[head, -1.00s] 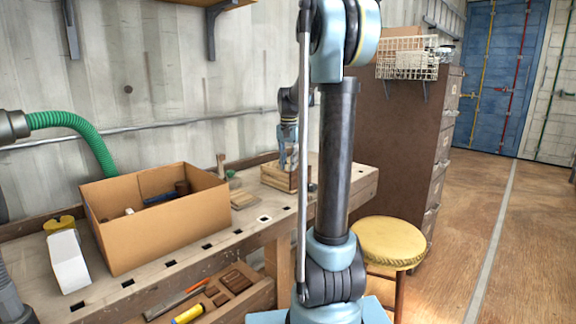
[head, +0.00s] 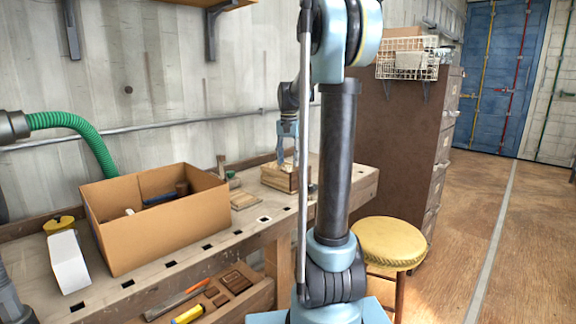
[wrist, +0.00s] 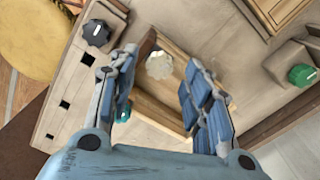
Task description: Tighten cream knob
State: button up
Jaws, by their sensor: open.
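The cream knob (wrist: 159,65) is a pale, scalloped disc at one end of a small wooden box (wrist: 172,52) in the wrist view. My gripper (wrist: 160,57) is open, with one blue finger to the left of the knob and the other to its right. Neither finger visibly touches the knob, and the height between them is hard to judge. In the head view my gripper (head: 287,163) points down over the wooden box (head: 277,181) at the back of the bench. The cream knob cannot be made out there.
A black knob (wrist: 97,32), a teal knob (wrist: 122,114) partly behind my left finger, and a green knob (wrist: 302,75) lie around the box. A cardboard box (head: 165,235) stands left on the bench (head: 215,247). A yellow stool (head: 388,243) stands in front.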

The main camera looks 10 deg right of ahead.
notch_tip(320, 180, up, 10)
dwell(0.4)
jog(key=s+f+n, duration=0.1)
jog(key=s+f, duration=0.2)
jog(key=s, duration=0.4)
jog(key=s+f+n+t, duration=0.1)
jog(key=s+f, duration=0.3)
jog(key=s, duration=0.3)
jog(key=s+f+n, duration=0.1)
jog(key=s+f, duration=0.2)
jog(key=s, duration=0.4)
jog(key=s+f+n+t, duration=0.1)
jog(key=s+f+n, duration=0.2)
jog(key=s+f, duration=1.1)
notch_tip(320, 180, down, 3)
jog(key=shift+r, duration=0.1)
